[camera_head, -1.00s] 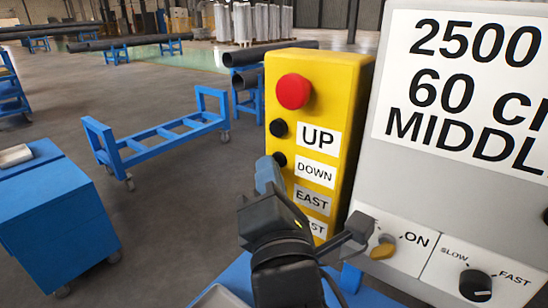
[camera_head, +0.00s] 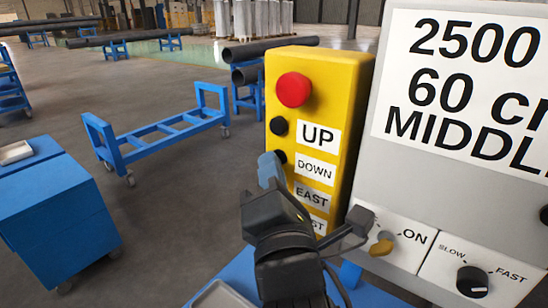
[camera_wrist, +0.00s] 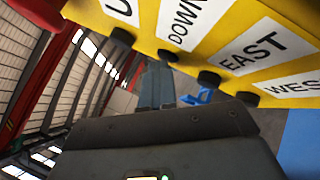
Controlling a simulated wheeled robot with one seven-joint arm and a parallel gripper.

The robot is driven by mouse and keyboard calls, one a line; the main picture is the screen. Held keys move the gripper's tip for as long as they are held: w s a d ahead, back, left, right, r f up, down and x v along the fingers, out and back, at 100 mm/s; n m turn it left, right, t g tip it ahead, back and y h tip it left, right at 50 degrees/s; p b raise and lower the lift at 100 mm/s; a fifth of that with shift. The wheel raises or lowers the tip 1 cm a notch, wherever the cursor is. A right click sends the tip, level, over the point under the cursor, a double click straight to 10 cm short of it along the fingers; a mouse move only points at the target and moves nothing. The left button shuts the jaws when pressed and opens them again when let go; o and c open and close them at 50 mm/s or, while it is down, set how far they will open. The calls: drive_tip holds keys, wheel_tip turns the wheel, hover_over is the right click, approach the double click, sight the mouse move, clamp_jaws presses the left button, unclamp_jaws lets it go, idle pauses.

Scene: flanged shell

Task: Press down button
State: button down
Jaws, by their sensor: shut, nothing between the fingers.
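The yellow control box (camera_head: 340,120) has a red knob on top and a column of black buttons beside labels UP, DOWN, EAST and one partly covered. The down button (camera_head: 281,157) is partly hidden behind my fingertips. My gripper (camera_head: 268,166) is shut and empty, its blue fingertips at the down button's left and lower edge. In the wrist view, the down button (camera_wrist: 167,55) is beside the DOWN label, and my gripper (camera_wrist: 155,72) has its tips very close to it. I cannot tell whether they touch or whether the button is pushed in.
The up button (camera_head: 279,127) is just above my fingertips. The east button (camera_wrist: 208,78) is close on the other side. A grey panel (camera_head: 380,200) with an ON switch and speed knob stands right. A blue cart (camera_head: 60,215) and blue frame (camera_head: 165,135) stand left, with open floor between.

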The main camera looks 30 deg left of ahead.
drive_tip(key=shift+w+d+r, duration=0.15)
drive_tip(key=shift+w+d, duration=0.2)
drive_tip(key=shift+w, duration=0.3)
idle(0.4)
drive_tip(key=shift+s, duration=0.1)
drive_tip(key=shift+s+f, duration=0.25)
drive_tip(key=shift+s, duration=0.4)
drive_tip(key=shift+s+a, duration=0.1)
drive_tip(key=s+b, duration=0.1)
drive_tip(key=s, duration=0.5)
drive_tip(key=shift+s+a, duration=0.15)
drive_tip(key=shift+a, duration=0.2)
